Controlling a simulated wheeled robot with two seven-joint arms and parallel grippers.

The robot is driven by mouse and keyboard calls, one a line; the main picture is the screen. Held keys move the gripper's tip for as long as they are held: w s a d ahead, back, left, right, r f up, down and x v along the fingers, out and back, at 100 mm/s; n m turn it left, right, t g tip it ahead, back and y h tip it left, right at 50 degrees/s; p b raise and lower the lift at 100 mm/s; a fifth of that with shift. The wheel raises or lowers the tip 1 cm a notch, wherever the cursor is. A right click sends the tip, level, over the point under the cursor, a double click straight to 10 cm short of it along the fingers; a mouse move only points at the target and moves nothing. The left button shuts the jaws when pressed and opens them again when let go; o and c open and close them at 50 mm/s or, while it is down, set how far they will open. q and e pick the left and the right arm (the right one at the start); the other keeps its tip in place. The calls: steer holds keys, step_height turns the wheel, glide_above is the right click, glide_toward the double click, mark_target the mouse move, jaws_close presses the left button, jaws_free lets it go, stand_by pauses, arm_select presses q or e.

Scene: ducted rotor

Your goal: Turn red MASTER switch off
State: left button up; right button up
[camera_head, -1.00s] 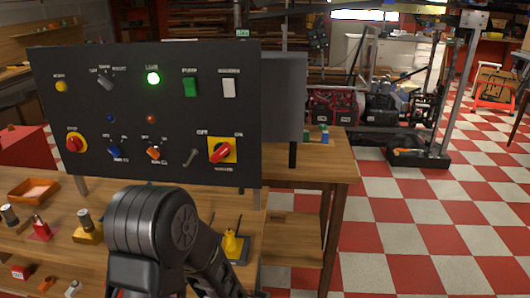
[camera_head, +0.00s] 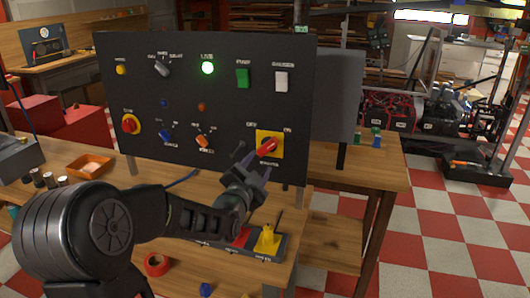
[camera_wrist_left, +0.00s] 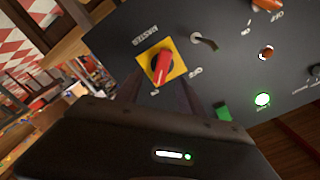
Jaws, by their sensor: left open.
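The red MASTER switch (camera_head: 267,147) is a rotary handle on a yellow square plate, low on the right of the black panel (camera_head: 220,110). Its handle slants up to the right, toward the ON label. It also shows in the left wrist view (camera_wrist_left: 162,66), between and beyond the fingers. My left gripper (camera_head: 254,168) is open and empty, just in front of and below the switch. A gap to the handle seems to remain, but its depth is hard to judge. My right gripper is not in view.
A lit green LIVE lamp (camera_head: 208,68), a toggle lever (camera_head: 238,150), a green switch (camera_head: 243,78) and a white switch (camera_head: 281,81) are on the panel. The wooden bench (camera_head: 190,255) below holds an orange tray (camera_head: 90,166) and a yellow part (camera_head: 268,240).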

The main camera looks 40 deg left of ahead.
mark_target(266, 150)
arm_select(q)
steer(key=shift+a+r, duration=0.15)
steer(key=shift+r, duration=0.05)
steer(key=b+x, duration=0.1)
steer(key=x, duration=0.6)
steer(key=shift+w+a, duration=0.1)
steer(key=shift+w, duration=0.3)
steer(key=shift+f, duration=0.1)
jaws_close()
stand_by(0.4)
